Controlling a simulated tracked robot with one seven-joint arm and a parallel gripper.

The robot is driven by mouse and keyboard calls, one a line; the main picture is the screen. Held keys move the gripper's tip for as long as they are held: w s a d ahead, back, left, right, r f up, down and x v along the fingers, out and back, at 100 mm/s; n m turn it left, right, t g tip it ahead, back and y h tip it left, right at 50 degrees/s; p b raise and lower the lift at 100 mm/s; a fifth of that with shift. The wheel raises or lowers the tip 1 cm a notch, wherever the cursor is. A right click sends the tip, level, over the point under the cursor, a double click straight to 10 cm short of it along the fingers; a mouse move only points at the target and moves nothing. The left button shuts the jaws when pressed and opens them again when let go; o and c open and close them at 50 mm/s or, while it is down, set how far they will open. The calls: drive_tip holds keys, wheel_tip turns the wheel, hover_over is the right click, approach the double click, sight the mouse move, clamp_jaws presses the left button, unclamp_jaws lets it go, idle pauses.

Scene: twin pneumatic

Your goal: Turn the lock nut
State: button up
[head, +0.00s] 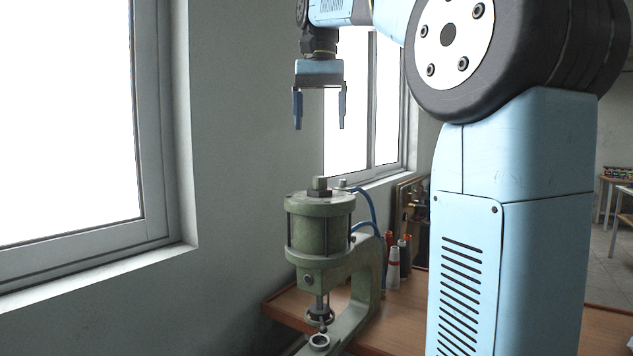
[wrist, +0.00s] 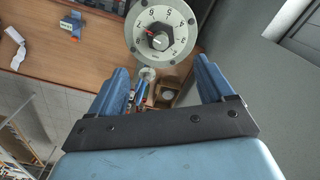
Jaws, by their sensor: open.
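The lock nut (head: 320,193) is a dark hex nut on top of the green pneumatic press (head: 320,228), around a short stem. In the wrist view the nut (wrist: 158,42) sits in the middle of a round pale numbered dial (wrist: 141,22), with a small red mark beside it. My gripper (head: 320,126) hangs above the press, fingers pointing down, open and empty, with a clear gap to the nut. In the wrist view the nut lies beyond the fingertips of my gripper (wrist: 162,66), roughly in line with the space between them.
The press stands on a wooden bench (head: 290,304) by the wall and windows. A blue hose (head: 372,210) loops at its right. Several small bottles (head: 393,268) stand behind it. A small blue item (wrist: 72,24) lies on the bench in the wrist view.

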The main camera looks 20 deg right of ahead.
sight(319, 177)
wheel_tip(319, 177, down, 13)
drive_tip(key=shift+f, duration=0.1)
idle(0.5)
drive_tip(key=shift+a, duration=0.1)
drive_tip(key=c, duration=1)
